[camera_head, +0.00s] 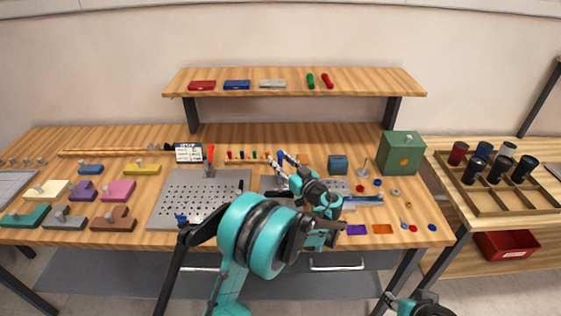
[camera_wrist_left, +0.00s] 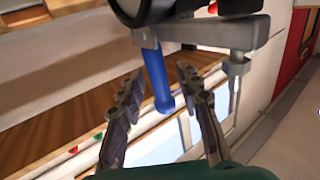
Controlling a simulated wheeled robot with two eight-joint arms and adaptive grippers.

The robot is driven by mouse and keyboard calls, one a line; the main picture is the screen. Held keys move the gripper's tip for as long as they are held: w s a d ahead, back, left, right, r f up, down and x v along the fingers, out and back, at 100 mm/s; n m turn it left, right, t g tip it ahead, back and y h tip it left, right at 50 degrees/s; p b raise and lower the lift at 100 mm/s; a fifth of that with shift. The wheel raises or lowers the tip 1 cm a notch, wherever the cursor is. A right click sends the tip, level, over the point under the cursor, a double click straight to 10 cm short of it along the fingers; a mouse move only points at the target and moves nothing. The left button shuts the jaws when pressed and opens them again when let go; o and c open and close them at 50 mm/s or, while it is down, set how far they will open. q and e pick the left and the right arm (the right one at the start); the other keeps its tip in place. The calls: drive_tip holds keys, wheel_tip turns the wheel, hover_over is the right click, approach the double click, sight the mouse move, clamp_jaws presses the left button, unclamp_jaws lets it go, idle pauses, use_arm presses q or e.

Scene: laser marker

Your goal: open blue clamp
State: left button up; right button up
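The blue clamp shows as a blue handle (camera_wrist_left: 157,75) under a grey metal bar in the left wrist view. In the head view its blue handle (camera_head: 281,156) stands at the middle of the bench, partly hidden by my gripper. My left gripper (camera_head: 279,170) is at the clamp. In the left wrist view my left gripper (camera_wrist_left: 158,73) is open, its fingers spread on both sides of the handle, with gaps visible. Part of my right arm shows at the lower right edge of the head view; its fingers cannot be made out.
A red-handled clamp (camera_head: 210,153) stands at the back of the perforated plate (camera_head: 180,205). Several coloured blocks lie at the left. A green box (camera_head: 401,152) and a blue cube (camera_head: 338,164) stand to the right. A shelf (camera_head: 295,78) spans the back.

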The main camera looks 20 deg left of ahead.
sight(280, 158)
use_arm(q)
clamp_jaws()
drive_tip(key=p, duration=0.1)
drive_tip(key=w+m+g+h+p, duration=0.1)
drive_tip(key=p, duration=0.1)
drive_tip(key=shift+w+a+r+g, duration=0.1)
drive_tip(key=shift+a+r+g, duration=0.1)
drive_tip(key=shift+g, duration=0.1)
drive_tip(key=shift+w+a+f+m+g+h+p, duration=0.2)
drive_tip(key=shift+w+m+g+h+p, duration=0.6)
drive_tip(key=shift+p, duration=0.4)
drive_tip(key=g+h+p, duration=0.1)
drive_tip(key=w+f+m+g+p, duration=0.1)
drive_tip(key=shift+a+g+h, duration=0.2)
drive_tip(key=shift+g+h, duration=0.2)
drive_tip(key=shift+w+f+m+g+h+p, duration=0.4)
drive_tip(key=shift+f+m+g+p, duration=0.15)
drive_tip(key=shift+g+p, duration=0.3)
drive_tip(key=shift+w+a+f+m+g+h+p, duration=0.15)
drive_tip(key=shift+f+m+g+h+p, duration=0.15)
drive_tip(key=shift+f+g+p, duration=0.25)
